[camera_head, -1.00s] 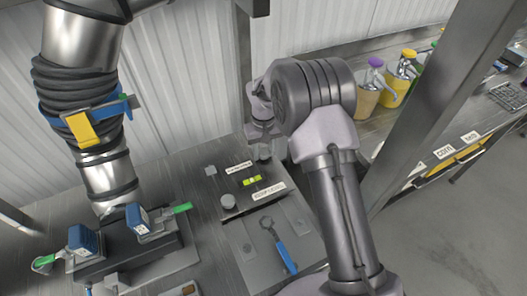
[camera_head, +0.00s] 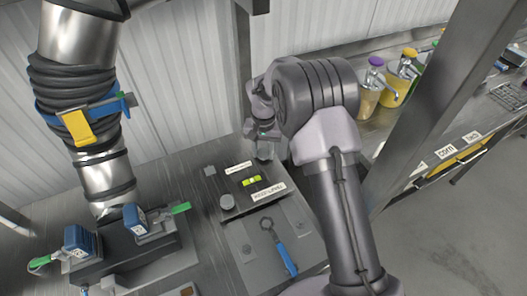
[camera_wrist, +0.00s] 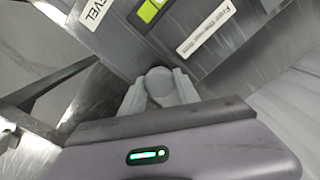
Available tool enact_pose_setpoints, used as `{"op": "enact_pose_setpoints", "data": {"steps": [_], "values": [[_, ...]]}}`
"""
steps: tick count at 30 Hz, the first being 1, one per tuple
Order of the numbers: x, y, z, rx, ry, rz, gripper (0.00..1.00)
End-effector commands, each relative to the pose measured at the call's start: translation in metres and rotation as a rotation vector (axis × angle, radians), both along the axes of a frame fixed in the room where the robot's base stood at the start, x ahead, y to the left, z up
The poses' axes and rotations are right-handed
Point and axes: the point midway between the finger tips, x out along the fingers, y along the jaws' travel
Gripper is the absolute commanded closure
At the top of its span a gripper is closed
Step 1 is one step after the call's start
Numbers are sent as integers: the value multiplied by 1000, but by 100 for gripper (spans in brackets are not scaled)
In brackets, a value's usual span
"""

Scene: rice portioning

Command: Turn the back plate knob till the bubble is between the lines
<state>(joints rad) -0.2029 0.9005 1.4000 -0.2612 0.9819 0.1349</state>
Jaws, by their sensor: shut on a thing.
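My gripper (camera_head: 266,152) is at the back right corner of the dark plate (camera_head: 240,209). In the wrist view my gripper (camera_wrist: 160,92) has its two pale fingers shut on either side of a round grey knob (camera_wrist: 160,80), the back plate knob. In the head view the gripper hides most of that knob. The yellow-green level vial (camera_head: 251,181) lies on the plate between two white labels. The vial also shows in the wrist view (camera_wrist: 150,10), cut by the top edge. The bubble is too small to place against the lines.
A second grey knob (camera_head: 227,202) stands at the plate's front left. A blue-handled wrench (camera_head: 279,248) lies in front of the plate. A large metal pipe (camera_head: 100,170) with clamps stands at the left. A metal post (camera_head: 430,90) rises at the right.

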Motion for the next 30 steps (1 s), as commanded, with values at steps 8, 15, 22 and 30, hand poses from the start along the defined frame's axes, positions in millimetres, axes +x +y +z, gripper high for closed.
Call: {"op": "enact_pose_setpoints", "data": {"steps": [8, 15, 22, 30], "values": [[0, 0, 0, 0, 0, -1, 100], [0, 0, 0, 0, 0, 0, 41], [0, 0, 2, 0, 0, 0, 41], [1, 0, 71, 1, -5, 0, 41]]}}
